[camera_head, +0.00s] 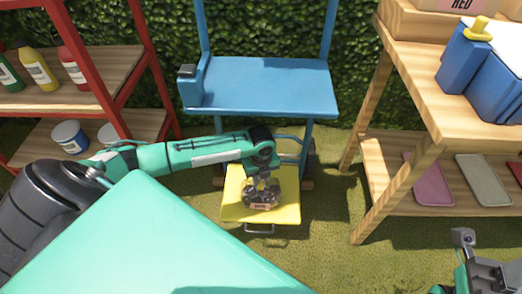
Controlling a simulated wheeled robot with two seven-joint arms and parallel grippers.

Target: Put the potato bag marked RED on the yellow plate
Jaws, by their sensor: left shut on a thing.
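The potato bag (261,196) is a small dark bundle with a pinkish label whose lettering is too small to read. It is over the middle of the yellow plate (233,207), low down on the blue cart. The bag looks to be at or just above the plate surface; I cannot tell if it touches. My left gripper (262,184) points down from above and is shut on the bag, hiding its top. My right gripper (463,238) is at the lower right, away from the plate, and its jaws are unclear.
The blue cart's upper shelf (265,80) is above and behind the plate. A wooden stand at right holds a box marked RED (460,4), a blue container (468,58) and trays (428,178). A red-framed rack with bottles (40,70) is at left. Grass lies between them.

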